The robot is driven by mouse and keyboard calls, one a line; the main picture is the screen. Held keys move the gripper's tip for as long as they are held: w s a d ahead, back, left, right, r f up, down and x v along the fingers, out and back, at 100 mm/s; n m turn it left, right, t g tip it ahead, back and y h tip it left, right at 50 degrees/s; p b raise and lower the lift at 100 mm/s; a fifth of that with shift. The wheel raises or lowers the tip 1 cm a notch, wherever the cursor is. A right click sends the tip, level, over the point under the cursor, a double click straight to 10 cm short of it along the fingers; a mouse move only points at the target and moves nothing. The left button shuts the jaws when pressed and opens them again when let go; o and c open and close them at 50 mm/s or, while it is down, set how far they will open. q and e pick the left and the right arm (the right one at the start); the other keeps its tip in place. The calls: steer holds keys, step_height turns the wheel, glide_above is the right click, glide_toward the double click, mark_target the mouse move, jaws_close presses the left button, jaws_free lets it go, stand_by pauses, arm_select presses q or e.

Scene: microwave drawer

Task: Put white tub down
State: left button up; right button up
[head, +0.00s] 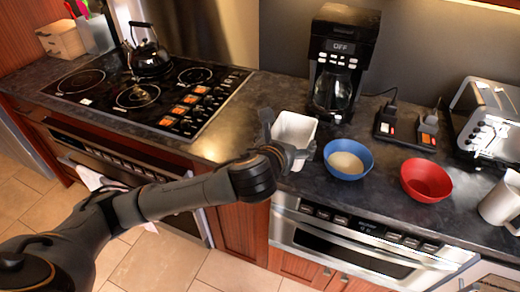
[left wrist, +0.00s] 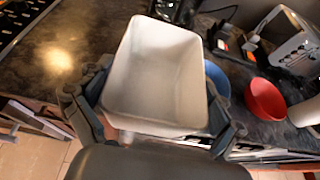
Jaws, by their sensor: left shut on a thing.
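The white tub (head: 296,129) is an open rectangular container at the counter's front edge in the head view, left of the blue bowl. My left gripper (head: 284,140) is shut on it, with a finger on either side. In the left wrist view, the empty tub (left wrist: 156,75) appears upright between the fingers of my left gripper (left wrist: 152,112). I cannot tell whether its base touches the counter. My right gripper is not in view.
On the dark counter (head: 300,182) stand a blue bowl (head: 348,160) with pale contents, a red bowl (head: 427,180), a coffee maker (head: 340,65), a toaster (head: 487,118) and a white mug (head: 500,200). The stove (head: 150,95) with a kettle (head: 147,53) is left. Counter between stove and tub is clear.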

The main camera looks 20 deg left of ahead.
mark_target(277, 131)
arm_select(q)
steer(key=w, duration=0.1)
steer(key=w+a+f, duration=0.1)
steer(key=w+a, duration=0.1)
steer(key=shift+w+f+p, duration=0.3)
steer(key=shift+f+p, duration=0.05)
steer(key=shift+p, duration=0.05)
steer(key=w, duration=0.1)
steer(key=w+a+f, duration=0.1)
steer(key=w+a+f+p, duration=0.1)
steer(key=shift+w+a, duration=0.25)
steer(key=shift+w, duration=0.05)
steer(key=w+f, duration=0.1)
steer(key=w+a+f, duration=0.1)
steer(key=f, duration=0.1)
steer(key=w+a+f, duration=0.1)
steer(key=f, duration=0.1)
steer(key=shift+w+a+f, duration=0.2)
steer(key=shift+f, duration=0.05)
step_height(277, 131, down, 3)
steer(key=shift+w+a+f+p, duration=0.1)
steer(key=shift+w+p, duration=0.05)
steer(key=shift+p, duration=0.35)
steer(key=shift+f, duration=0.15)
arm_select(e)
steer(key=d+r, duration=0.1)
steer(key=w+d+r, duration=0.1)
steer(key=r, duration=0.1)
